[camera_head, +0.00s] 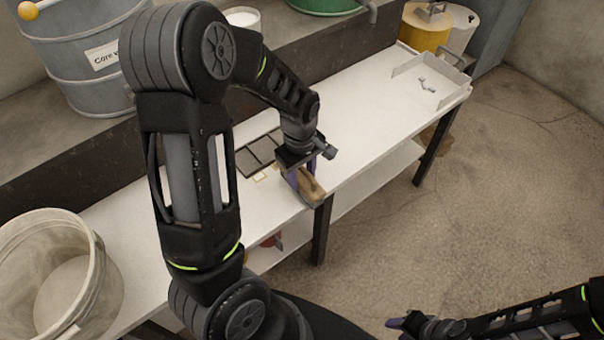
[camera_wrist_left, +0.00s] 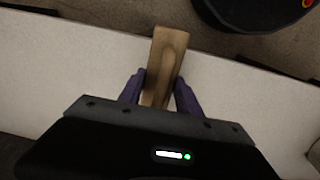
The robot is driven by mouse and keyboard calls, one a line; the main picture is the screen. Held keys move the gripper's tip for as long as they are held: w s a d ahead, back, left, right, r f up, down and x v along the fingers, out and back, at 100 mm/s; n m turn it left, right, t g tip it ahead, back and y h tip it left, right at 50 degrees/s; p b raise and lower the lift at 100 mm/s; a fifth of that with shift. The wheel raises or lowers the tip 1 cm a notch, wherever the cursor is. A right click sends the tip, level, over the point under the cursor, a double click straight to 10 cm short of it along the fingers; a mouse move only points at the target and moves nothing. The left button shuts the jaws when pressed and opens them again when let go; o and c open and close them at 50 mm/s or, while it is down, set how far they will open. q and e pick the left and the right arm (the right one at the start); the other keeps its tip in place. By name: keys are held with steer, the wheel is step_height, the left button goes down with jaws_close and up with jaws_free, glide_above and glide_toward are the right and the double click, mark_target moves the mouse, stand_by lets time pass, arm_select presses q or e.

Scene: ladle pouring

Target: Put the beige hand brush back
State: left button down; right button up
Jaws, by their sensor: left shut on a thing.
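The beige hand brush (camera_head: 311,188) shows as a tan wooden piece at the front edge of the white table, below my left gripper (camera_head: 306,176). In the left wrist view the brush (camera_wrist_left: 168,60) stands between the two purple fingers of my left gripper (camera_wrist_left: 160,92), which is shut on it. Its far end reaches over the table edge there. Its bristles are not clearly visible. I cannot tell whether it touches the table. My right gripper (camera_head: 398,324) is low at the right, away from the table, and its finger opening is too small to tell.
The white table (camera_head: 365,131) has bare room right of the brush. A dark tray with compartments (camera_head: 258,153) lies behind my left gripper. A white tray (camera_head: 432,80) with small grey pieces is at the far right end. A large bucket (camera_head: 108,290) stands at the left.

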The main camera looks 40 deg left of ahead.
arm_select(q)
steer(key=shift+f, duration=0.1)
steer(key=c, duration=0.8)
jaws_free()
steer(key=shift+c, duration=0.2)
steer(key=shift+r, duration=0.25)
step_height(320, 180, up, 12)
steer(key=shift+s+f+p, duration=0.1)
steer(key=shift+s+p, duration=0.05)
steer(key=shift+p, duration=0.8)
